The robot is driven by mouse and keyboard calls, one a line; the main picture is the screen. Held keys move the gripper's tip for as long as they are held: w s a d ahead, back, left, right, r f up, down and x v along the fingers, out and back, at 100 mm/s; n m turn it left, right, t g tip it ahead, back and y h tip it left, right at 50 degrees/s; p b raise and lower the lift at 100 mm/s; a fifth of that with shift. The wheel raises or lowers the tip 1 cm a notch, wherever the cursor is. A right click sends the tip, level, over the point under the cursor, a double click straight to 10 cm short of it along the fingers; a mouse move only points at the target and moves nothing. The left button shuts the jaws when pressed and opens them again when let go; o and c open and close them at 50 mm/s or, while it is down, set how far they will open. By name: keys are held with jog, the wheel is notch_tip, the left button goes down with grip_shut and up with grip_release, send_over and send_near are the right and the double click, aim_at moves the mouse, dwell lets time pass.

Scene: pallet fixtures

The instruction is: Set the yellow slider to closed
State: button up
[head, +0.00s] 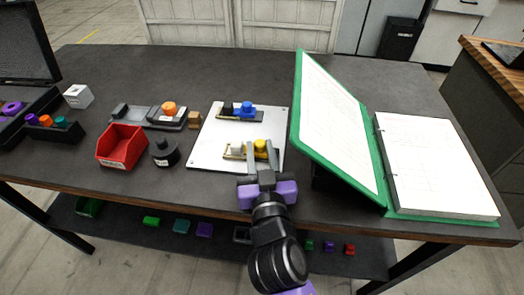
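The yellow slider (261,146) sits low on a white plate (210,138) on the dark table, its yellow knob toward the right end of its track. My gripper (261,154) reaches in from the front, with its grey fingers spread on the left and right of the yellow knob. I cannot tell whether the fingers touch it. The fingers hide part of the slider's track, and its markings are too small to read. A blue slider (246,108) is mounted higher on the same plate.
A green binder (382,170) stands open right of the plate, its raised cover close to my gripper. A red bin (121,147), a black round weight (164,153) and a grey fixture with an orange knob (169,107) stand to the left. A monitor (28,45) is far left.

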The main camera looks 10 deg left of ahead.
jog(key=o, duration=0.3)
jog(key=shift+a, duration=0.25)
jog(key=shift+s+d, duration=0.1)
jog(key=shift+s, duration=0.05)
jog(key=b+v, duration=0.1)
jog(key=v, duration=0.6)
jog(key=shift+s, duration=0.2)
jog(key=shift+s+d, duration=0.1)
